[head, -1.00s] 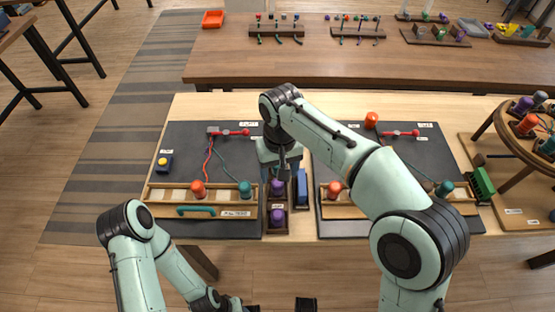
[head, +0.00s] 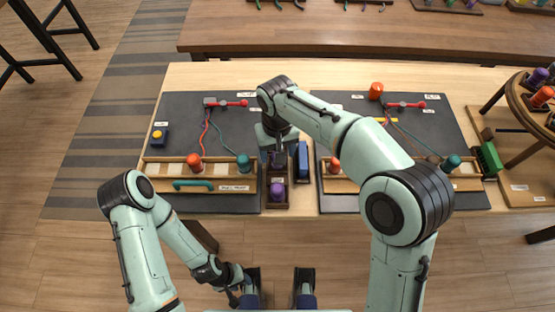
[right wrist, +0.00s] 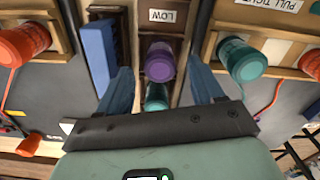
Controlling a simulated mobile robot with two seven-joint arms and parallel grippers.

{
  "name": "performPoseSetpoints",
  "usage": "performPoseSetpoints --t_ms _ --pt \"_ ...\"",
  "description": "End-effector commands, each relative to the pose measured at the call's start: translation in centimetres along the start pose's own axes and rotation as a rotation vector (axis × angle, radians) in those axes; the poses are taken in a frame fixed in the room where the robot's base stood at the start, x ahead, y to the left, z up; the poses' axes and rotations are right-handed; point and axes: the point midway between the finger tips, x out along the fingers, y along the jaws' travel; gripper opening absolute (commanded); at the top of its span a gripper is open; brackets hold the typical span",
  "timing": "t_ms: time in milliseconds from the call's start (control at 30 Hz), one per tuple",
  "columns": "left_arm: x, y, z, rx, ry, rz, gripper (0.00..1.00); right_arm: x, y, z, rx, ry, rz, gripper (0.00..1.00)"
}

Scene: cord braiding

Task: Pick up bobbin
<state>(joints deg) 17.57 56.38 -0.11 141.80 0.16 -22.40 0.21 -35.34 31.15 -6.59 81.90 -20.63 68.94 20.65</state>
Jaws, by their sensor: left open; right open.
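A purple bobbin (head: 277,191) stands in the front of the dark central holder in the head view. In the right wrist view a purple bobbin (right wrist: 160,62) stands beside a LOW label, with a teal bobbin (right wrist: 156,97) behind it. My right gripper (right wrist: 159,76) is open over the holder, its fingers on either side of these bobbins, holding nothing. In the head view it covers the holder's rear part. Contact cannot be told. My left gripper (head: 279,280) is open and empty in front of the table, low in the head view.
A blue block (head: 302,162) stands right of the holder. Wooden racks with orange (head: 194,162) and teal (head: 243,163) bobbins flank it. Dark mats (head: 130,198) carry red-handled tools and cords. A round stand (head: 515,100) with bobbins is at the right.

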Motion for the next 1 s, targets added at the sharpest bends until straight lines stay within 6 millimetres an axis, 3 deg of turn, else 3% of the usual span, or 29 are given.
performPoseSetpoints --t_ms 167,433,600,633,1000 --pt "0.3 0.0 -0.2 0.001 0.005 0.001 0.43 2.2 0.0 -0.1 -0.001 0.0 0.0 0.67" --pt "0.3 0.0 -0.2 0.001 0.006 0.001 0.43 2.4 0.0 -0.1 0.0 0.001 -0.001 0.67" --pt "0.3 0.0 -0.2 0.001 0.006 0.001 0.43 2.4 0.0 -0.1 0.0 0.001 -0.001 0.11" --pt "0.3 0.0 -0.2 0.001 0.006 0.001 0.43 2.4 0.0 -0.1 0.0 0.001 -0.001 0.06" --pt "0.2 0.0 -0.2 0.001 0.006 0.001 0.43 2.1 0.0 -0.1 0.0 0.002 -0.001 0.06"
